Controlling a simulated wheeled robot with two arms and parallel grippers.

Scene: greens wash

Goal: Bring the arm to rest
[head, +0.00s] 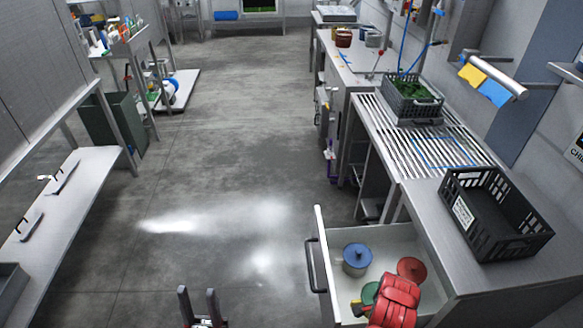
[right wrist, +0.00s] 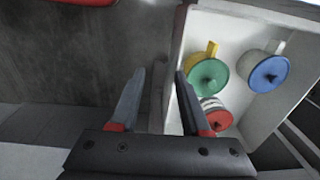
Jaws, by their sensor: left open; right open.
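My left gripper (head: 197,292) shows at the bottom of the head view, its two fingers apart with nothing between them, over the floor. My right arm, red, reaches over the open drawer (head: 325,262) at the lower right; its fingers are hidden in the head view. In the right wrist view my right gripper (right wrist: 160,75) is open and empty. Its right finger overlaps the drawer's edge, with grey floor seen past the left finger.
The drawer holds a blue-lidded pot (head: 357,258), a red-lidded pot (head: 411,269) and a green-lidded pot (right wrist: 208,77). An empty black crate (head: 490,213) stands on the counter; another crate (head: 412,98) holds greens. A bench (head: 75,200) lines the left. The middle floor is clear.

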